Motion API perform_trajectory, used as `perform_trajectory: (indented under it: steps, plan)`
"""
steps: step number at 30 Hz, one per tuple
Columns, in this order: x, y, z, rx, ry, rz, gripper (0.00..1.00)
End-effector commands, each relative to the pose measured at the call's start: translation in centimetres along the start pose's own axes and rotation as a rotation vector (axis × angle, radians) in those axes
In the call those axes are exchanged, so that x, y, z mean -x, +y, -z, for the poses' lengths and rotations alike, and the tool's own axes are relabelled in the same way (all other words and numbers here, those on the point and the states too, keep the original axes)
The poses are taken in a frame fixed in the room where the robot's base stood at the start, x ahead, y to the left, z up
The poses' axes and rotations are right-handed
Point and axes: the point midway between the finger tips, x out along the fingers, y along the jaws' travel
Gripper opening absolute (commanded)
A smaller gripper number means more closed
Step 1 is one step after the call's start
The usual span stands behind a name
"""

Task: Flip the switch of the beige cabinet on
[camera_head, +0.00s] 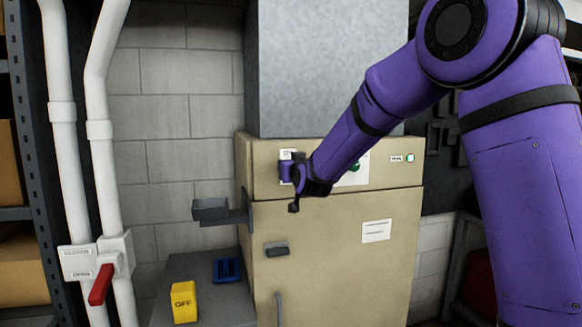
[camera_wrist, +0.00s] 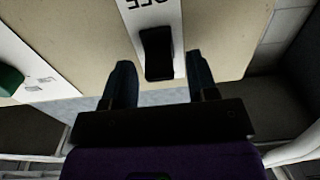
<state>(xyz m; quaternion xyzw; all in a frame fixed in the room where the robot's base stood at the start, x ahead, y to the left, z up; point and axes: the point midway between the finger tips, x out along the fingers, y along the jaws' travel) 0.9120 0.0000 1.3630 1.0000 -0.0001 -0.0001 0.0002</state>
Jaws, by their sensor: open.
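The beige cabinet (camera_head: 335,245) stands against the block wall, in the middle of the head view. Its black switch (camera_wrist: 157,53) sits on a white plate (camera_wrist: 163,12) in the wrist view, with dark lettering partly cut off by the picture's top edge. My gripper (camera_wrist: 162,82) is open, with one dark finger on each side of the switch; whether they touch it I cannot tell. In the head view my gripper (camera_head: 293,187) is at the upper left of the cabinet front and hides most of the switch and its plate.
A green knob (camera_wrist: 8,80) is on another panel beside the switch plate. A grey bracket (camera_head: 218,211) juts out left of the cabinet. A yellow OFF block (camera_head: 184,302) and a blue item (camera_head: 227,270) are on a grey surface. White pipes with a red lever (camera_head: 101,285) stand at left.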

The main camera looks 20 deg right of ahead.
Motion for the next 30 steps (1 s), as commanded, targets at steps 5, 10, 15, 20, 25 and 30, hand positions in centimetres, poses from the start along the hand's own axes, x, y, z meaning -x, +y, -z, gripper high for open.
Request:
perform_trajectory:
  steps: [5, 10, 15, 20, 25, 30]
  plan:
    - [-0.56, 0.01, -0.01, 0.0, 0.0, 0.0, 0.53]
    - [-0.57, 0.0, 0.0, 0.0, 0.0, 0.0, 0.53]
    - [-0.55, -0.01, 0.0, 0.0, 0.0, 0.0, 0.23]
    - [-0.55, -0.01, 0.01, 0.0, 0.0, 0.0, 0.04]
    - [-0.65, 0.03, 0.25, -0.001, -0.036, -0.003, 0.04]
    - [-0.74, -0.03, 0.41, 0.0, -0.104, -0.001, 0.04]
